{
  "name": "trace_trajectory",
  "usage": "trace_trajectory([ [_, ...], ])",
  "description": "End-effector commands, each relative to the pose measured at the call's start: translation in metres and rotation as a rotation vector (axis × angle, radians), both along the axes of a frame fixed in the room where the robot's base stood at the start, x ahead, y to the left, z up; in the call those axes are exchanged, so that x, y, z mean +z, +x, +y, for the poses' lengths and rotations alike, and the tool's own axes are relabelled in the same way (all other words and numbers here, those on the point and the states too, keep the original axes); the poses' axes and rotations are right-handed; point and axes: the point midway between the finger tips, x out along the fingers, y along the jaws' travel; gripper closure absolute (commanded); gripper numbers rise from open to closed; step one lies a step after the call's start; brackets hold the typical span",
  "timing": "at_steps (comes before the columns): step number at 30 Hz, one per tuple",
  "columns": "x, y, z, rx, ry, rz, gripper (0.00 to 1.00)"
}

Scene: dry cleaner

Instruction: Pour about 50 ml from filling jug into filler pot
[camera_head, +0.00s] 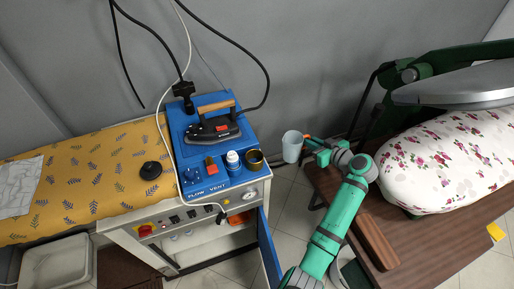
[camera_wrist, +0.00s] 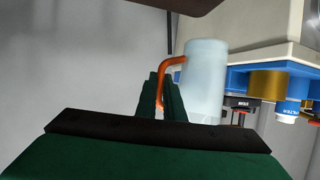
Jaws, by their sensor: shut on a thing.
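The filling jug (camera_head: 292,146) is a pale translucent cup with an orange handle. My gripper (camera_head: 309,140) is shut on that handle and holds the jug in the air, roughly upright, just right of the blue-topped unit. In the wrist view, the jug (camera_wrist: 205,80) stands beside my fingers (camera_wrist: 162,95), with the handle between them. A brass-coloured open cup, apparently the filler pot (camera_head: 254,160), stands at the unit's right front corner. It also shows in the wrist view (camera_wrist: 267,84). Jug and pot are apart. The liquid level cannot be made out.
A white bottle (camera_head: 233,160) stands just left of the pot. An iron (camera_head: 213,130) with a wooden handle rests behind them on the blue top (camera_head: 180,152). A flowered pressing board (camera_head: 445,155) is at right. A yellow ironing surface (camera_head: 85,180) lies left.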

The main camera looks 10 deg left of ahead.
Motion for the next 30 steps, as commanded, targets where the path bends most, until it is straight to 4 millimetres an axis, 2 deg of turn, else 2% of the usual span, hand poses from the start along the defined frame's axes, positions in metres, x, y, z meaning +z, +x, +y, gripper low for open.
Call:
trace_trajectory([
  [3, -0.011, 0.0, 0.01, 0.013, 0.001, 0.0, 1.0],
  [6, -0.014, 0.0, 0.015, 0.018, 0.0, 0.0, 1.0],
  [14, -0.014, 0.0, 0.012, 0.014, -0.002, -0.002, 1.0],
  [23, -0.004, -0.003, 0.013, 0.01, -0.07, -0.049, 1.0],
  [30, 0.012, -0.01, 0.023, 0.014, -0.186, -0.126, 1.0],
])
